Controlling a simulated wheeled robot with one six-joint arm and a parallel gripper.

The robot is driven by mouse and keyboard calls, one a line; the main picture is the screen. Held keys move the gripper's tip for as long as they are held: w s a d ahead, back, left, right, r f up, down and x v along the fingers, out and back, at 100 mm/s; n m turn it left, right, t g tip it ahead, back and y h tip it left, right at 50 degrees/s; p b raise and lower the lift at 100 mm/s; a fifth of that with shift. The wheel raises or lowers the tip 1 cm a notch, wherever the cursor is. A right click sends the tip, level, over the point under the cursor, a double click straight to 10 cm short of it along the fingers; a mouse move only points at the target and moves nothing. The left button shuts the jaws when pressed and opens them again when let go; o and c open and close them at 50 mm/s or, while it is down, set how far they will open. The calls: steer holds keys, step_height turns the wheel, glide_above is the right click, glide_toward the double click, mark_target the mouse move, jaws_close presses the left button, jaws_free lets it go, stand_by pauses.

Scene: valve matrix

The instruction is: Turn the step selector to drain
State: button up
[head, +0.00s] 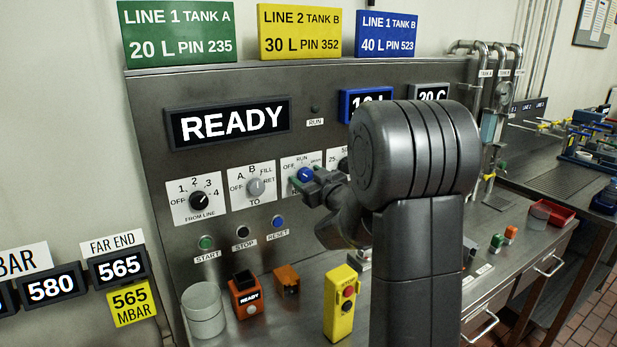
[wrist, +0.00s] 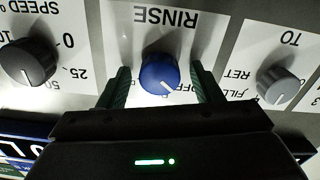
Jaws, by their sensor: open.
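The step selector is a round blue knob (wrist: 160,73) on a white plate marked RINSE, which appears upside down in the wrist view. In the head view the knob (head: 305,174) sits on the steel panel, partly hidden by my gripper. Its white pointer line aims toward the OFF label in the wrist view. The drain mark is hidden or unreadable. My gripper (wrist: 160,80) is open, with one green-padded finger on each side of the knob and a small gap visible on both sides. In the head view my gripper (head: 312,188) is at the panel face.
A TO knob (head: 255,187) and a FROM LINE knob (head: 198,201) lie left of it in the head view. A SPEED knob (wrist: 28,62) is on the other side. START, STOP and RESET buttons (head: 242,232) are below. A yellow button box (head: 340,302) stands on the bench.

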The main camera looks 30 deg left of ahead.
steer(key=c, duration=1)
steer(key=m, duration=0.4)
steer(key=shift+m+p, duration=0.35)
steer(key=shift+m, duration=0.05)
steer(key=m+p, duration=0.1)
steer(key=m, duration=0.4)
steer(key=m+p, duration=0.2)
steer(key=m, duration=0.3)
steer(key=shift+w+m, duration=0.1)
steer(key=shift+m, duration=0.3)
steer(key=m+p, duration=0.1)
steer(key=m, duration=0.3)
steer(key=shift+d+f, duration=0.1)
steer(key=shift+m, duration=0.3)
